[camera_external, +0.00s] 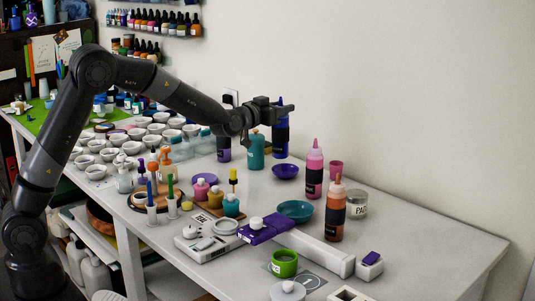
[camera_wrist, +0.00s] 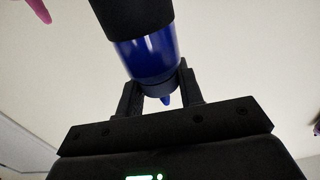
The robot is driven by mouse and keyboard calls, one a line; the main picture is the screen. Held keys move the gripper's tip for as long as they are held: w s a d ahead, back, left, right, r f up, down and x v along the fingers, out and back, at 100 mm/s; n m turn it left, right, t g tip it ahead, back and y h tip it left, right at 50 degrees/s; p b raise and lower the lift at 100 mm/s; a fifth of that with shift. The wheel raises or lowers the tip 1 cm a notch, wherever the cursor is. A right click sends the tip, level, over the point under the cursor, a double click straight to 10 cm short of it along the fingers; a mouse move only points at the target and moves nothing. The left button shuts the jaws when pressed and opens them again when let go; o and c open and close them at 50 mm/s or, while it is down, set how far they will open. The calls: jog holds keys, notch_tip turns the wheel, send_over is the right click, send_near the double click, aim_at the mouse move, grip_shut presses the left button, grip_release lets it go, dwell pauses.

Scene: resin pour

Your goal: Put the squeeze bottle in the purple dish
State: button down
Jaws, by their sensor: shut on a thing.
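The blue squeeze bottle (camera_external: 281,139) has a black band around its middle and is upright in the external view. My gripper (camera_external: 284,106) is at its top. In the wrist view my gripper (camera_wrist: 163,90) is shut on the neck of the bottle (camera_wrist: 148,58), with the blue tip showing between the fingers. The purple dish (camera_external: 285,172) is a shallow round bowl on the table, just below the bottle in the picture. The bottle's base appears slightly above the dish's rim. I cannot tell how well it is lined up in depth. The dish looks empty.
A teal bottle (camera_external: 256,152) stands left of the held bottle. A pink bottle (camera_external: 314,171) and an orange bottle (camera_external: 335,212) stand to the right. A teal dish (camera_external: 295,210) lies in front. The table's right end (camera_external: 440,240) is clear.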

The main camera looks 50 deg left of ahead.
jog(key=w+a+n+y, duration=0.1)
jog(key=w+a+y, duration=0.1)
jog(key=w+a, duration=0.5)
notch_tip(320, 180, down, 10)
jog(key=w+d, duration=0.1)
jog(key=shift+w, duration=0.15)
jog(key=shift+f, duration=0.1)
jog(key=shift+f, duration=0.1)
jog(key=c, duration=1)
grip_release()
jog(key=shift+o, duration=0.2)
